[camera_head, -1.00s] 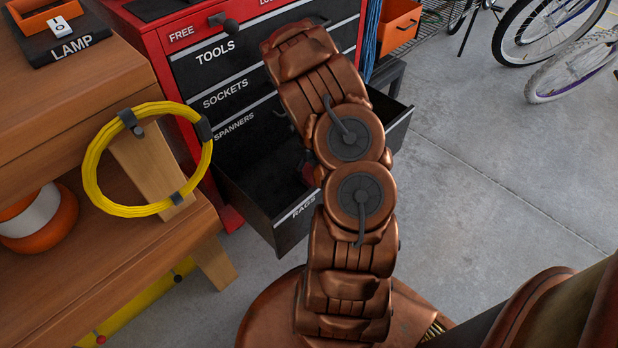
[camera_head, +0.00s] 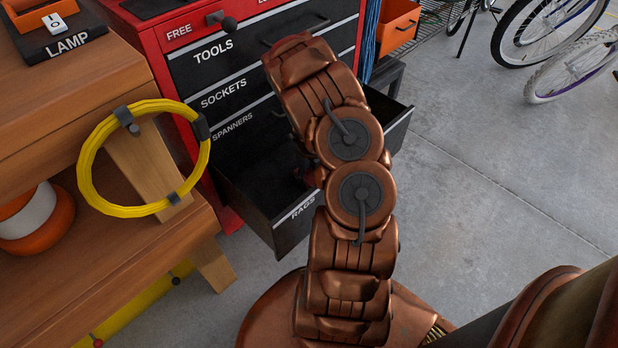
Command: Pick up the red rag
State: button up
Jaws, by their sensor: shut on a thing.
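The open bottom drawer labelled RAGS (camera_head: 292,222) sticks out of the red tool chest. A small dark red patch (camera_head: 309,174) shows inside it, right at the left edge of my arm. It may be part of the red rag, but it is too small and dark to be sure. My copper arm reaches over the drawer and covers its right part. My gripper is hidden behind the arm, so its fingers and what they hold do not show.
The tool chest (camera_head: 158,50) has closed drawers above the open one. A wooden bench (camera_head: 95,95) stands at the left, with a yellow hose coil (camera_head: 88,155) hanging at its corner. Bicycles (camera_head: 560,45) stand at the upper right. The concrete floor (camera_head: 480,180) at right is clear.

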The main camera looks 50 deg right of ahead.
aim_at(307, 176)
jog(key=shift+c, duration=0.5)
jog(key=shift+r, duration=0.1)
jog(key=shift+r, duration=0.3)
jog(key=r, duration=0.1)
jog(key=r+p, duration=0.1)
jog(key=r, duration=0.1)
jog(key=shift+w+a, duration=0.1)
jog(key=shift+a, duration=0.3)
jog(key=a+p, duration=0.3)
jog(key=a, duration=1.4)
jog(key=shift+w+f, duration=0.1)
jog(key=shift+f, duration=0.05)
